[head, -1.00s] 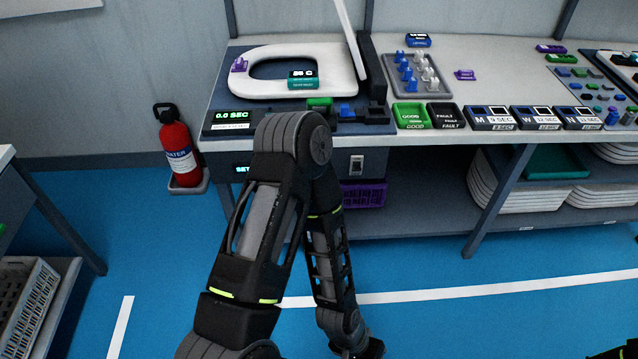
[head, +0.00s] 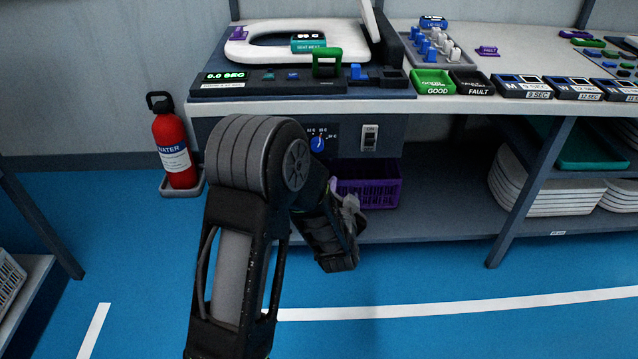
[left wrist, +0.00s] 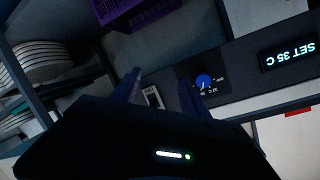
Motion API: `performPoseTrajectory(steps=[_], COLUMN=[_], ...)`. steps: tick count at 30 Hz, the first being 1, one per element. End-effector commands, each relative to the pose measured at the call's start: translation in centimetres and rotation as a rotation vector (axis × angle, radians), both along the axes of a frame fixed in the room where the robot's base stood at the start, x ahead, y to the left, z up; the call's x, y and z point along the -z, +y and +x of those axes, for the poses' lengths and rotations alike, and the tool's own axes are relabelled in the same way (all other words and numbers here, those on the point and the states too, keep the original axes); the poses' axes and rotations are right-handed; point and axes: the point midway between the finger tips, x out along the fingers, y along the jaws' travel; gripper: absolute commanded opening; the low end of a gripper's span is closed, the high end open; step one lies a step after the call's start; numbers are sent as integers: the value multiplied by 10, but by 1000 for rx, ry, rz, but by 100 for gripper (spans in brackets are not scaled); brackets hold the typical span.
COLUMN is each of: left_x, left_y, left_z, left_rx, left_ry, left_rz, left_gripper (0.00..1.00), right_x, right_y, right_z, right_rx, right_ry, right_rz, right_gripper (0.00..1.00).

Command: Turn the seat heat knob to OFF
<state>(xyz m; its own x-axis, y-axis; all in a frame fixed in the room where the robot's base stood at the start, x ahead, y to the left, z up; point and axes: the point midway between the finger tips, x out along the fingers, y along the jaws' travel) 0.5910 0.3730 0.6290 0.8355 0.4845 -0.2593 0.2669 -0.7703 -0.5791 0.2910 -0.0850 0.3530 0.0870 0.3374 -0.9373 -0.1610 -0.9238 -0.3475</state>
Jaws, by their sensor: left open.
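The seat heat knob (head: 317,144) is a small round blue dial on the dark front panel under the bench top. Its white mark points roughly upward in the head view; the scale labels are too small to read surely. It also shows in the left wrist view (left wrist: 203,81), just beyond one finger. A display (left wrist: 290,55) beside it reads SET 35 C; my arm hides it in the head view. My left gripper (left wrist: 161,84) is open and empty, its fingers pointing toward the panel, with a light switch plate between them in the picture. In the head view it is partly hidden below the knob.
The rocker switch (head: 370,138) sits right of the knob. A purple crate (head: 372,185) stands on the shelf below. A red fire extinguisher (head: 173,148) stands at the left. The toilet seat (head: 262,48) lies on the bench above. Floor before the bench is clear.

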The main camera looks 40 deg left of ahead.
Motion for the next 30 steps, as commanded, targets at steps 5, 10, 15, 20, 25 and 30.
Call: performPoseTrajectory(steps=[5, 10, 15, 20, 25, 30], left_x=[-29, -47, -49, -48, -46, -46], left_y=[49, 63, 63, 63, 71, 87], left_z=[1, -3, -3, -2, 6, 25], left_rx=[-119, -163, -163, -162, -162, -162], left_ry=[-112, -136, -134, -133, -133, -134], left_rz=[206, 268, 270, 268, 268, 269], left_gripper=[53, 53, 53, 53, 53, 53], right_x=[52, 56, 54, 55, 58, 65], right_y=[-2, -3, -2, -2, -3, -4], right_z=[2, 3, 3, 3, 3, 5], right_rx=[5, 7, 7, 7, 7, 11], right_ry=[-4, -5, -5, -5, -6, -9], right_rz=[-3, -4, -4, -4, -4, -6], right_gripper=[36, 36, 36, 36, 36, 36])
